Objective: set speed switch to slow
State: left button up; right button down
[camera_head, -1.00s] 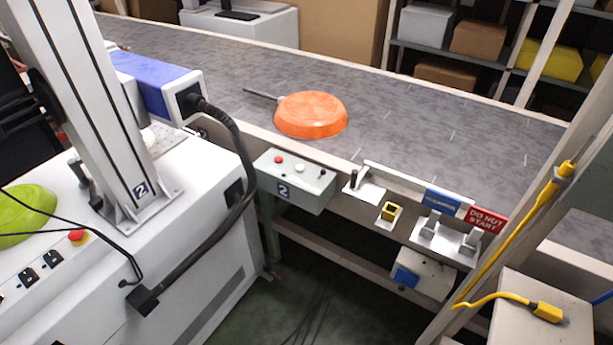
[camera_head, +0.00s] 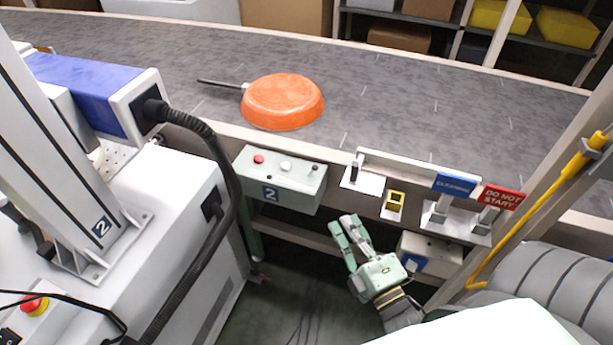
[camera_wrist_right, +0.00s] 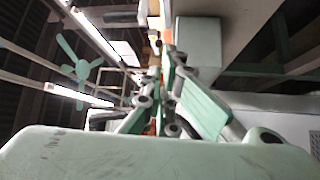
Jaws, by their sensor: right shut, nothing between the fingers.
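No speed label is readable, so I cannot tell which control is the speed switch. A grey control box (camera_head: 281,181) marked 2 has a red button, a white button and a small dark knob (camera_head: 314,168) on top. To its right, a short black lever (camera_head: 355,170) stands upright on a white plate. Beside it is a yellow-framed switch (camera_head: 395,202). My right gripper (camera_head: 342,221) is shut and empty, in front of and below these controls, apart from them. Its fingers also show in the right wrist view (camera_wrist_right: 160,72). My left gripper is out of view.
An orange pan (camera_head: 283,101) lies upside down on the grey conveyor (camera_head: 420,115). A white machine (camera_head: 170,225) with a black hose stands left; a yellow-cabled post (camera_head: 590,150) rises right.

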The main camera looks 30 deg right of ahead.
aim_at(314, 170)
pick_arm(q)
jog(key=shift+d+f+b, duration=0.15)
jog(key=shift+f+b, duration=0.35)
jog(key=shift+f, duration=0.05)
pick_arm(e)
jog(key=w, duration=0.4)
jog(key=w+r, duration=0.1)
jog(key=w, duration=0.4)
jog(key=w+d, duration=0.1)
jog(key=w, duration=0.3)
jog(key=shift+w+r, duration=0.4)
